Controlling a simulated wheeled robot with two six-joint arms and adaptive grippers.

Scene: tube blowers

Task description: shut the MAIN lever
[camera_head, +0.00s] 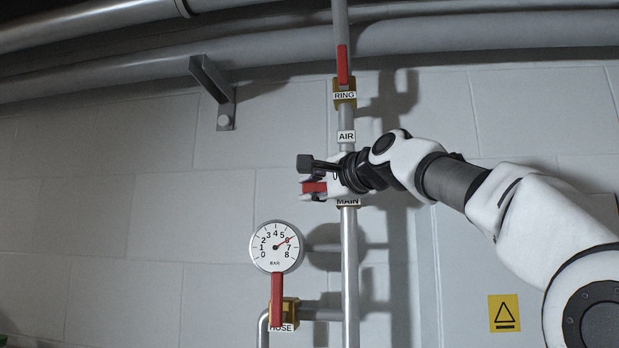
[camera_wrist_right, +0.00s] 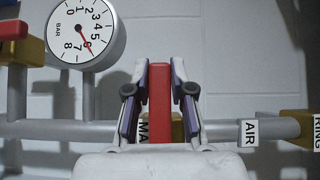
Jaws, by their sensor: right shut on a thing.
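The red MAIN lever (camera_head: 314,187) points left, across the upright pipe (camera_head: 349,262), at about a right angle to it. My right gripper (camera_head: 306,178) comes in from the right and is shut on this lever. In the right wrist view the lever (camera_wrist_right: 160,100) stands between the two fingers of the gripper (camera_wrist_right: 160,78). The MAIN label (camera_head: 347,201) shows just below the gripper, partly covered. The valve body is mostly hidden behind the gripper. My left gripper is not in view.
The red RING lever (camera_head: 342,65) points up along the pipe above the AIR label (camera_head: 346,136). A pressure gauge (camera_head: 276,246) reads about 6 bar. Below it, the red HOSE lever (camera_head: 277,298) stands upright. A wall bracket (camera_head: 214,93) is at upper left.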

